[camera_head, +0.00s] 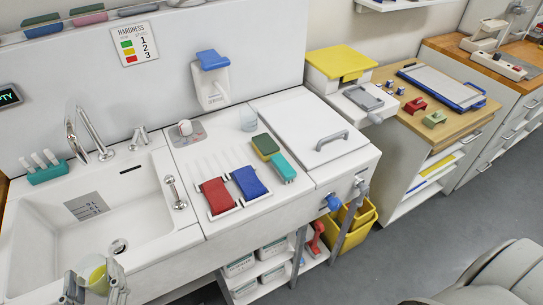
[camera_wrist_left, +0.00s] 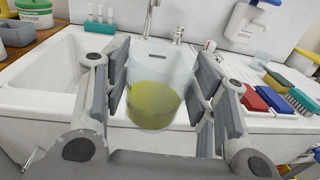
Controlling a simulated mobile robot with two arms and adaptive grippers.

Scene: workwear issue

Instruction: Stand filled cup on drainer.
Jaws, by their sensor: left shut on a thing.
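A clear cup (camera_head: 96,272) with yellow-green liquid in it shows at the bottom left of the head view. My left gripper (camera_head: 93,284) is shut around it, at the front of the sink. In the left wrist view the cup (camera_wrist_left: 157,92) stands roughly upright between the finger pads, its liquid in the lower part. The white ribbed drainer (camera_head: 207,167) lies right of the sink basin, with bare room on its ribs. My right gripper is not in view.
The white basin (camera_head: 130,220) has a tall tap (camera_head: 85,135). A white lid (camera_head: 305,132) with a handle lies further right.

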